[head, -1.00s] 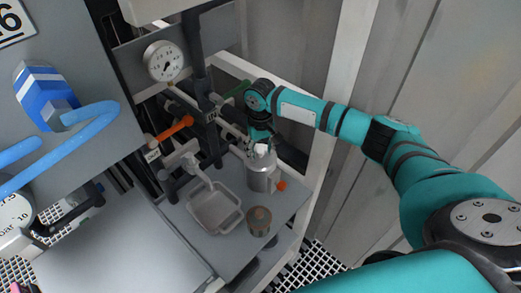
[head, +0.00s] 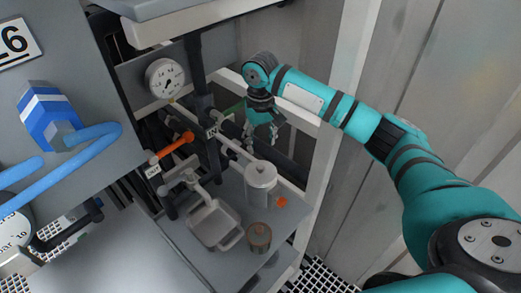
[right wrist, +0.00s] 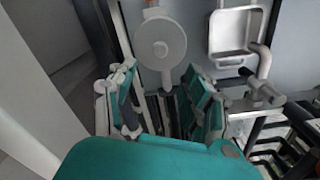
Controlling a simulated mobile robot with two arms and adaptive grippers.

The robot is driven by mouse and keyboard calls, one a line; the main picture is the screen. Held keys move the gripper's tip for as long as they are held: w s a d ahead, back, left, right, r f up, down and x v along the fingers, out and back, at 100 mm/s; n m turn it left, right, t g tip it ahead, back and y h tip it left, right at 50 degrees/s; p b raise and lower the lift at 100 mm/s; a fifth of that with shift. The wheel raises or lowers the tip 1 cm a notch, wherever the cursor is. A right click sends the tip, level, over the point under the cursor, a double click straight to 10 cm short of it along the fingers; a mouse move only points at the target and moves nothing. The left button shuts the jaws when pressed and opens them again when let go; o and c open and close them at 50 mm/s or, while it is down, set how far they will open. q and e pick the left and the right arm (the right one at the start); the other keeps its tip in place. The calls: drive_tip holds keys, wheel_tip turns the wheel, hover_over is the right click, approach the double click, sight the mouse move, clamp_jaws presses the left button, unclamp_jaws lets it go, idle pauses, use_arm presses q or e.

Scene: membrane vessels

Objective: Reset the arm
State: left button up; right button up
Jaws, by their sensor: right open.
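My right arm (head: 360,130) reaches in from the right in the head view. Its gripper (head: 262,140) hangs above and behind the silver canister (head: 259,192), apart from it. In the right wrist view the fingers of this gripper (right wrist: 163,98) are spread with nothing between them. The round lid of the canister (right wrist: 160,42) lies beyond the fingertips there. The canister stands upright on the grey shelf (head: 190,243), with an orange piece at its side. My left gripper is in neither view.
A square metal pan (head: 213,225) and a small brown-topped jar (head: 258,237) stand beside the canister. An orange-handled valve (head: 176,146), pipes and a gauge (head: 165,78) crowd behind. A white frame post (head: 335,130) stands close to my right arm.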

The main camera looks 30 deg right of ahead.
drive_tip(key=shift+r, duration=0.3)
